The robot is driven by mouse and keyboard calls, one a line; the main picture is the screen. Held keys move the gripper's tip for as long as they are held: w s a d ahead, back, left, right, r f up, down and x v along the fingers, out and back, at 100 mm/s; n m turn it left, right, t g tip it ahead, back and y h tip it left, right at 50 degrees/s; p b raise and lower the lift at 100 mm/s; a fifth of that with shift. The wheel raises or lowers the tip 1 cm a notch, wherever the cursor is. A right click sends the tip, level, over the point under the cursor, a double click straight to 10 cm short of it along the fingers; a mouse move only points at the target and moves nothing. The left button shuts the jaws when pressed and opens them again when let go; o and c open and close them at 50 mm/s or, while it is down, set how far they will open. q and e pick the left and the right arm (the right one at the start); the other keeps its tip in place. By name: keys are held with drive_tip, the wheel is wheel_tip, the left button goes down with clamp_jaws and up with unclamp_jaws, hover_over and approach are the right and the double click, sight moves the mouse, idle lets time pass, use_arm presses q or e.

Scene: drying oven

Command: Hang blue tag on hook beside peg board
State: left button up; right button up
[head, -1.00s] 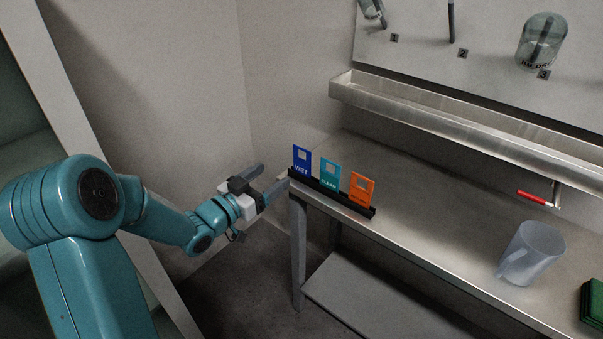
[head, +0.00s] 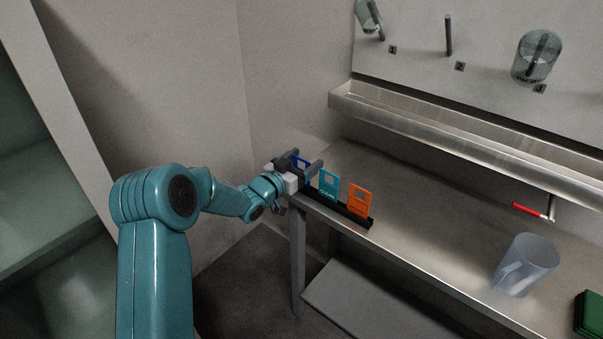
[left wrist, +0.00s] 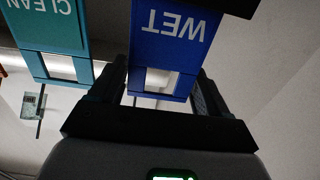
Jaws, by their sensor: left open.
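The blue tag (left wrist: 172,40), marked WET, stands in the black holder (head: 357,218) at the left end of the bench. In the left wrist view it appears upside down, its square cutout between my fingers. My left gripper (head: 307,158) is open around the tag and largely hides it in the head view. The tag lies between both fingers without a visible grip. The peg board (head: 490,72) is on the back wall, with numbered pegs. I cannot make out the hook beside it. My right gripper is out of view.
A teal CLEAN tag (head: 329,185) and an orange tag (head: 360,201) stand beside the blue one. A steel trough (head: 450,131) runs below the board. A clear jug (head: 527,264), a red-handled fitting (head: 528,209) and a green object (head: 590,315) are at right. The middle bench is clear.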

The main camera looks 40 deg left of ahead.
use_arm(q)
drive_tip(key=shift+w+d+r, duration=0.1)
drive_tip(key=shift+w, duration=0.45)
drive_tip(key=c, duration=0.7)
wheel_tip(320, 180, up, 20)
drive_tip(key=p, duration=0.1)
drive_tip(key=shift+p, duration=0.4)
